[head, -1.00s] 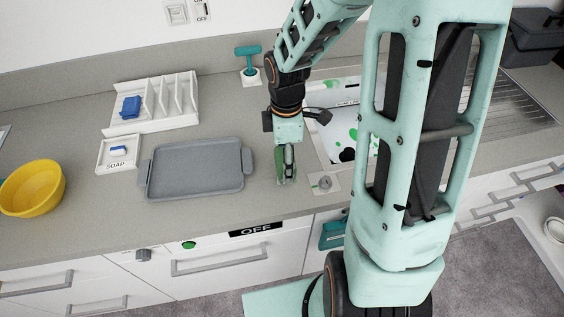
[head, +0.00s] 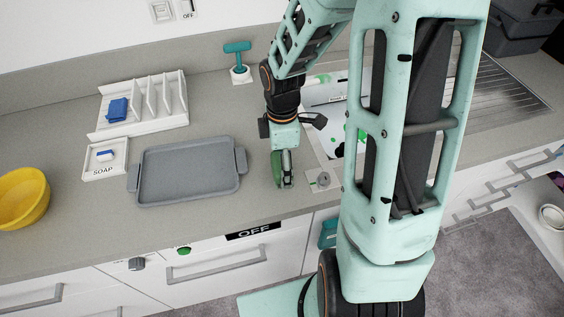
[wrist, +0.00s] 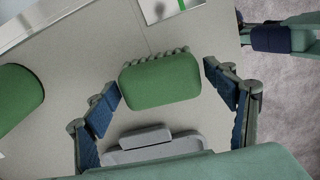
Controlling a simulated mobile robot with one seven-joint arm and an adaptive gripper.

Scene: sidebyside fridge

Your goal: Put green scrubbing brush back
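The green scrubbing brush (wrist: 160,82) shows in the wrist view as a rounded green block with a bumpy far edge. It lies between the spread fingers of my gripper (wrist: 162,85), with a visible gap on the right. The left finger is close to it; contact is unclear. In the head view my gripper (head: 286,184) is low over the counter, between the grey tray and the sink, with green (head: 277,168) showing at its left side. A second rounded green item (wrist: 15,97) is cut off at the left of the wrist view; I cannot tell what it is.
The grey tray (head: 187,172) lies left of my gripper. The sink (head: 325,99) is to the right, partly hidden by my arm. Behind are a white rack (head: 142,108), a soap dish (head: 103,170) and a teal-handled tool (head: 238,60). A yellow bowl (head: 22,197) is far left.

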